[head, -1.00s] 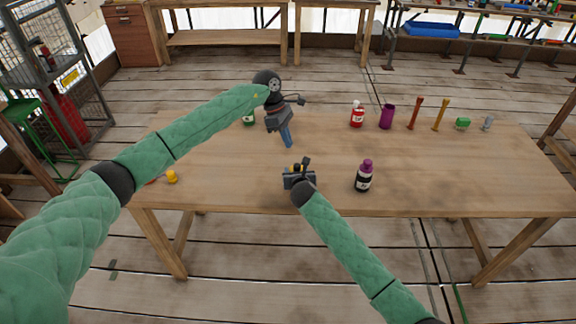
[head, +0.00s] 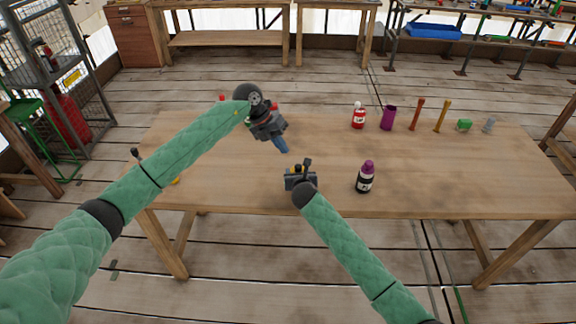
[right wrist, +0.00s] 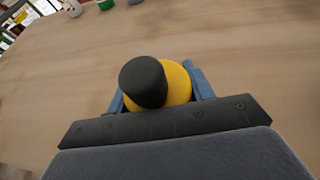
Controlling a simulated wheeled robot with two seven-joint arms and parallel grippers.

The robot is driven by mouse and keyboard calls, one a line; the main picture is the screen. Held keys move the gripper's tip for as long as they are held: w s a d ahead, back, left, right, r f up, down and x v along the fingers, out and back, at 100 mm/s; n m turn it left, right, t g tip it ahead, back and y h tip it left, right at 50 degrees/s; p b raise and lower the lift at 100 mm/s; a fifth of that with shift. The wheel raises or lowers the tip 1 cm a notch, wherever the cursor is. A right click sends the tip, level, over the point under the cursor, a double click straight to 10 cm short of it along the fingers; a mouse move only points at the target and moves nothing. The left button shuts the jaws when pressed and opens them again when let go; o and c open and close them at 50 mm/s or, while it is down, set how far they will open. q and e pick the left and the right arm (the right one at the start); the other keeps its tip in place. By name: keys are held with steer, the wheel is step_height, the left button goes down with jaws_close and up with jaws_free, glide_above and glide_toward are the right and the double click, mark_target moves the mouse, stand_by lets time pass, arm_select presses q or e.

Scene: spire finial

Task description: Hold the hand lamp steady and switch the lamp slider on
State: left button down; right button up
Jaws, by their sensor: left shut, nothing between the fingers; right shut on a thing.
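The hand lamp shows in the right wrist view as a yellow round body (right wrist: 181,84) with a black rounded part in front of it. My right gripper (right wrist: 158,94) is shut on it, a blue finger on each side. In the head view the right gripper (head: 299,177) is low over the table's near middle, with a small bit of yellow showing. My left gripper (head: 283,148) is shut and empty, its blue fingers pointing down and right, above and left of the right gripper and apart from it. I cannot make out the lamp slider.
A dark bottle with a purple cap (head: 366,176) stands right of my right gripper. A red bottle (head: 358,116), a purple cup (head: 387,118) and several small things line the table's back right. The wooden table (head: 450,175) is clear at front right.

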mark_target(298, 169)
arm_select(q)
steer(key=a+n, duration=0.1)
steer(key=n, duration=0.3)
steer(key=s+a+n+t+h, duration=0.1)
steer(key=n, duration=0.4)
steer(key=s+a+n, duration=0.1)
steer(key=n, duration=0.4)
steer(key=shift+a+r+t, duration=0.3)
steer(key=shift+a, duration=0.1)
steer(key=x, duration=1)
steer(key=shift+w+d+r, duration=0.1)
steer(key=shift+d, duration=0.05)
steer(key=shift+w, duration=1.2)
